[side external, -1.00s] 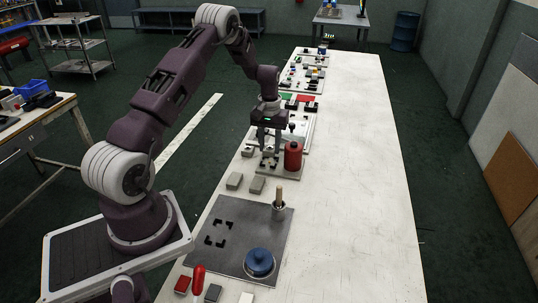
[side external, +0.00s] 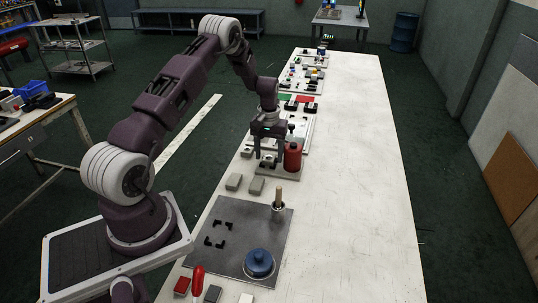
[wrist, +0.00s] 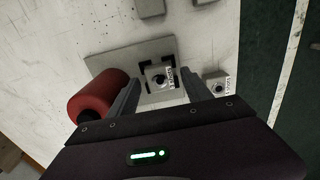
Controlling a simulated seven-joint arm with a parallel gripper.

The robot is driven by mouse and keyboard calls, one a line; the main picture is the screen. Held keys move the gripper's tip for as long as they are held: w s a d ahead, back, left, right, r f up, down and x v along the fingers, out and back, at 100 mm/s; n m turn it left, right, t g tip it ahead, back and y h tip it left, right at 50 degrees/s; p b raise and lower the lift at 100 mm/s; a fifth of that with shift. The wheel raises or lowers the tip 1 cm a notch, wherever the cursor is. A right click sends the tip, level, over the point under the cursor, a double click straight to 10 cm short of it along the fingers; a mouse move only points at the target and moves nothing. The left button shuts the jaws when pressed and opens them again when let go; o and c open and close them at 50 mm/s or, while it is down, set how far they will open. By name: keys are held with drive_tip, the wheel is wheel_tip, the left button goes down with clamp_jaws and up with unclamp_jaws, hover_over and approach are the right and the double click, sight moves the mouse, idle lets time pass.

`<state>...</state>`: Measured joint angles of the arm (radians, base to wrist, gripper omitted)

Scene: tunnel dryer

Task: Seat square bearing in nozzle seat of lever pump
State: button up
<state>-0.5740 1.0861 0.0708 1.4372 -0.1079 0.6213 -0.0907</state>
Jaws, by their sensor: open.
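The lever pump shows as a grey base plate (side external: 290,176) with a red cylinder (side external: 292,155) at its right. In the wrist view the red cylinder (wrist: 97,95) is at the left and the plate (wrist: 105,62) runs behind it. A pale square block with a dark round hole (wrist: 158,77), apparently the square bearing, lies within black corner brackets (wrist: 146,63) of the nozzle seat. Whether it is fully down I cannot tell. My gripper (wrist: 163,78) is open above it, one finger on each side, with no clear contact. It shows in the side view (side external: 269,154) over the plate.
A second small holed block (wrist: 219,84) lies right of the plate, near my right finger. Two grey blocks (side external: 234,182) (side external: 256,186) lie nearer the camera, before a dark mat (side external: 230,262) with a blue knob (side external: 259,261). The table's right side is clear.

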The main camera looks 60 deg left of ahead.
sight(270, 158)
wheel_tip(270, 158, up, 13)
drive_tip(key=s+d+r+m+t, duration=0.15)
drive_tip(key=s+d+r, duration=0.25)
drive_tip(key=d+r, duration=0.5)
drive_tip(key=s+d+r+m+t, duration=0.1)
drive_tip(key=s+d+r+m, duration=0.25)
drive_tip(key=d+r, duration=0.55)
drive_tip(key=s+d+m+t, duration=0.1)
drive_tip(key=s+d, duration=0.2)
drive_tip(key=s, duration=0.3)
drive_tip(key=s+d+r+m+t, duration=0.1)
drive_tip(key=s+d, duration=0.3)
drive_tip(key=s, duration=0.3)
drive_tip(key=s+d+m+t, duration=0.1)
drive_tip(key=s+d+m, duration=0.1)
drive_tip(key=s, duration=0.4)
drive_tip(key=shift+s+d+r, duration=0.2)
drive_tip(key=shift+s+d, duration=0.1)
drive_tip(key=shift+d, duration=0.4)
